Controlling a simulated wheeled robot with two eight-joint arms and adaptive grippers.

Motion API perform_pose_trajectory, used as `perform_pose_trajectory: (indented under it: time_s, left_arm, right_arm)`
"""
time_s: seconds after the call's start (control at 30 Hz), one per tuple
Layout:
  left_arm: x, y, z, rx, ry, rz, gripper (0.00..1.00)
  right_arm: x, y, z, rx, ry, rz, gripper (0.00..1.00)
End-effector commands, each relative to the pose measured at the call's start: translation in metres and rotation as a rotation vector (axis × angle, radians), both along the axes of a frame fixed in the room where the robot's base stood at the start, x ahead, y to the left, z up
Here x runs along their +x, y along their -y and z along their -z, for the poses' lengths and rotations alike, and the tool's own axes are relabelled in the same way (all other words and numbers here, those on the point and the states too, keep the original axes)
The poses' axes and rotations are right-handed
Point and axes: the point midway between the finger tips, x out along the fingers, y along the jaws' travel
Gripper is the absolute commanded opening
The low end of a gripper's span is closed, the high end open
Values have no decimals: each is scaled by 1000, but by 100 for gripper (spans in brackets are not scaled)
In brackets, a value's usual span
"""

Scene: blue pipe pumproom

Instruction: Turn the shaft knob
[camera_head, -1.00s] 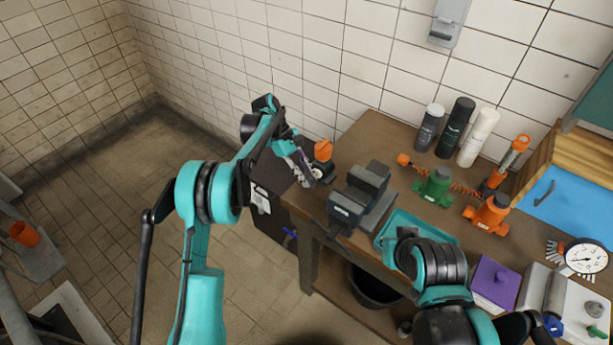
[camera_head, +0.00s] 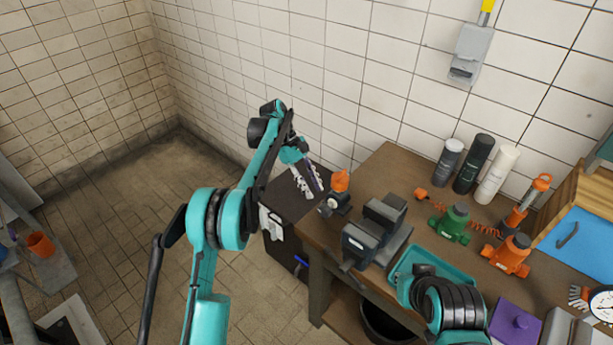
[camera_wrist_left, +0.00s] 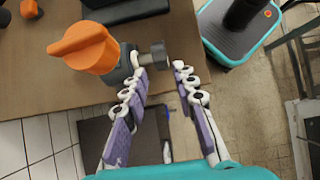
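An orange knob (camera_head: 341,181) sits on a small dark grey body at the left end of the workbench. In the left wrist view the orange knob (camera_wrist_left: 86,48) is at upper left, and a short grey shaft (camera_wrist_left: 157,55) with a thicker end sticks out of the body to the right. My left gripper (camera_head: 315,192) is open beside this fitting. In the left wrist view the open fingertips of the left gripper (camera_wrist_left: 158,63) lie on either side of the shaft end; contact cannot be told. My right gripper is out of view; only part of its arm shows.
A dark vise (camera_head: 378,232) stands close right of the knob. A dark cabinet (camera_head: 283,235) stands below.

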Motion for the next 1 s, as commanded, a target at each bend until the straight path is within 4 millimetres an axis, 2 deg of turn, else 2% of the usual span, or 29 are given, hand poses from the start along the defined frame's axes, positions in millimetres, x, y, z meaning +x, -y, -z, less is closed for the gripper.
perform_pose_trajectory:
  time_s: [0.1, 0.23, 0.63, 0.7, 0.77, 1.0]
  left_arm:
    - [9, -11, -19, 0, 0, -1, 28]
    - [14, -18, -31, 0, 0, -1, 28]
    - [16, -22, -38, 0, 0, 0, 28]
    - [16, -22, -38, -1, 3, 0, 46]
    - [15, -22, -40, -3, 18, 6, 60]
    - [3, -23, -66, -26, 242, 102, 60]
  right_arm:
    - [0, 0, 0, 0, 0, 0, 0]
    - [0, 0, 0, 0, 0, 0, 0]
    - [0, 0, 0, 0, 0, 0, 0]
    - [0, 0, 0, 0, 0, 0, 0]
    - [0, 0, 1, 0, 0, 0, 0]
    - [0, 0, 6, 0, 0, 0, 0]
